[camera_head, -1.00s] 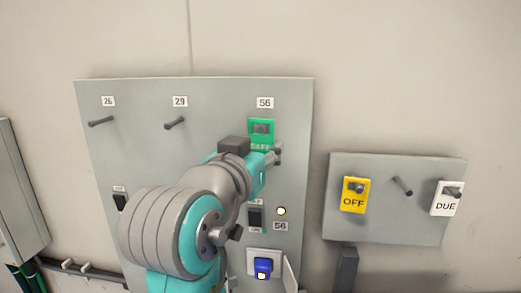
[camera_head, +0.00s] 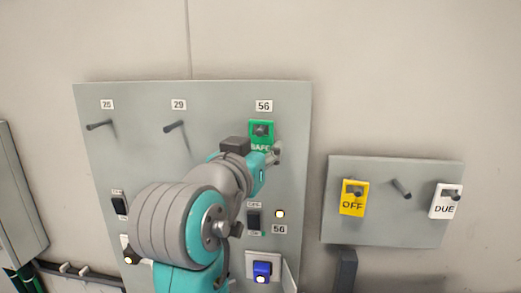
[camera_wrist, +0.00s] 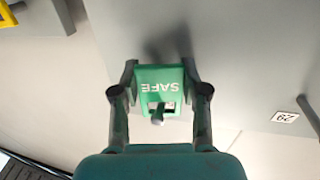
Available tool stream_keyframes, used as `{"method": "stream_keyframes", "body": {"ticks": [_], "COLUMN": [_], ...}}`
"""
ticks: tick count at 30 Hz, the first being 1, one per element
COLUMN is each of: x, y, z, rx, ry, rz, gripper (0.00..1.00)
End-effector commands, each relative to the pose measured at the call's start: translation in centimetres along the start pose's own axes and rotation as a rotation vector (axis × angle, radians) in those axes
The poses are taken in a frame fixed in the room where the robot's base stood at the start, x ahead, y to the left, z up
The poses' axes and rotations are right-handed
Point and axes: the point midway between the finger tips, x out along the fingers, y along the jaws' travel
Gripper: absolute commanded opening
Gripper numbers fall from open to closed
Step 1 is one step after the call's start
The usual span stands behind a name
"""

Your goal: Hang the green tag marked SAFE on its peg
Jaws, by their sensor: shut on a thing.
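The green tag marked SAFE (camera_head: 261,129) is at the peg under the label 56 on the large grey board. In the wrist view the tag (camera_wrist: 160,80) appears upside down between the two fingers of my gripper (camera_wrist: 159,72), which is shut on its sides. The dark peg (camera_wrist: 157,118) shows at the tag's window and seems to pass through it. How far the tag sits along the peg is hard to tell. In the head view my wrist hides most of the fingers and the tag's lower edge.
Bare pegs stand under labels 26 (camera_head: 99,125) and 29 (camera_head: 174,126). Below are switches, a lit lamp (camera_head: 280,213) and a blue padlock-like part (camera_head: 262,268). A smaller board (camera_head: 385,230) at right holds a yellow OFF tag (camera_head: 353,198), a bare peg and a white DUE tag (camera_head: 445,201).

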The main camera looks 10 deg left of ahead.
Motion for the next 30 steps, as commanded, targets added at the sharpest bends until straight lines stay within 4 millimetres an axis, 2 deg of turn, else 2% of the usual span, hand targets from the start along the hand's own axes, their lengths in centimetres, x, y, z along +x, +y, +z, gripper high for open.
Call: {"method": "stream_keyframes", "body": {"ticks": [29, 30], "x": [-0.01, -0.01], "y": [0.02, 0.02], "z": [0.29, 0.29], "rx": [0.0, 0.0], "ry": [0.0, 0.0], "rz": [0.0, 0.0], "gripper": [0.08, 0.52]}}
